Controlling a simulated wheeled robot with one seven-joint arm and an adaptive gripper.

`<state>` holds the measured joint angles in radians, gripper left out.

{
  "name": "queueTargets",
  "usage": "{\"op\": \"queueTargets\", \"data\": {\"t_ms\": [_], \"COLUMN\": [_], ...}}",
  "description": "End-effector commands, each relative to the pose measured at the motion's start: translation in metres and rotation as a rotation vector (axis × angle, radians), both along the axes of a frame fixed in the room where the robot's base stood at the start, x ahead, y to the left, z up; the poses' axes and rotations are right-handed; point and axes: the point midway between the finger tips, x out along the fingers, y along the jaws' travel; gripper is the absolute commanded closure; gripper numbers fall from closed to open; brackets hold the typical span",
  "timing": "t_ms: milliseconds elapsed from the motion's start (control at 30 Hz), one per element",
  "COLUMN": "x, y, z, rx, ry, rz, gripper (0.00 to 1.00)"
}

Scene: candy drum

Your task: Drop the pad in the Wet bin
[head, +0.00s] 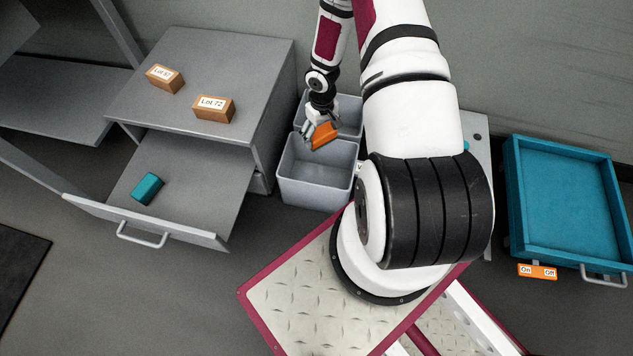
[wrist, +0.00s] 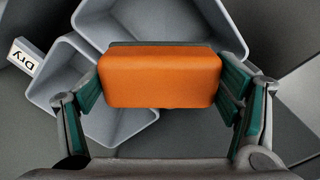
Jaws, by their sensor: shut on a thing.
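The orange pad (head: 324,136) is a block held between the fingers of my gripper (head: 318,130). The pad also shows in the wrist view (wrist: 160,78), with the fingers closed on its two ends. In the head view it hangs above the rear part of the front grey bin (head: 316,180), near the wall it shares with the back grey bin (head: 349,112). In the wrist view a label reading Dry (wrist: 25,57) sits beside the left bin (wrist: 45,92); another bin (wrist: 238,30) lies at the top. A label at the front bin's right is mostly hidden by my arm.
A grey cabinet (head: 265,70) stands left of the bins, with two brown labelled blocks (head: 214,109) on top. Its open drawer (head: 205,185) holds a teal block (head: 147,188). A blue tray (head: 565,190) with an orange On/Off plate (head: 537,271) stands at right.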

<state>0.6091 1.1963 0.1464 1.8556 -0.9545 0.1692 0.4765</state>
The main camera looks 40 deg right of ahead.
Motion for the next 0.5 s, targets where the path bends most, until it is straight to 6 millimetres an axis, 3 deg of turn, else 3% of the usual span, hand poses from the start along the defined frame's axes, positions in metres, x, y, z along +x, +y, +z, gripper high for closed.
{"op": "queueTargets", "data": {"t_ms": [33,500], "x": [0.0,0.0], "y": [-0.004,-0.009], "z": [-0.009,-0.039], "rx": [0.0,-0.001], "ry": [-0.003,-0.005], "rz": [-0.003,-0.005], "gripper": [0.39,0.39]}}
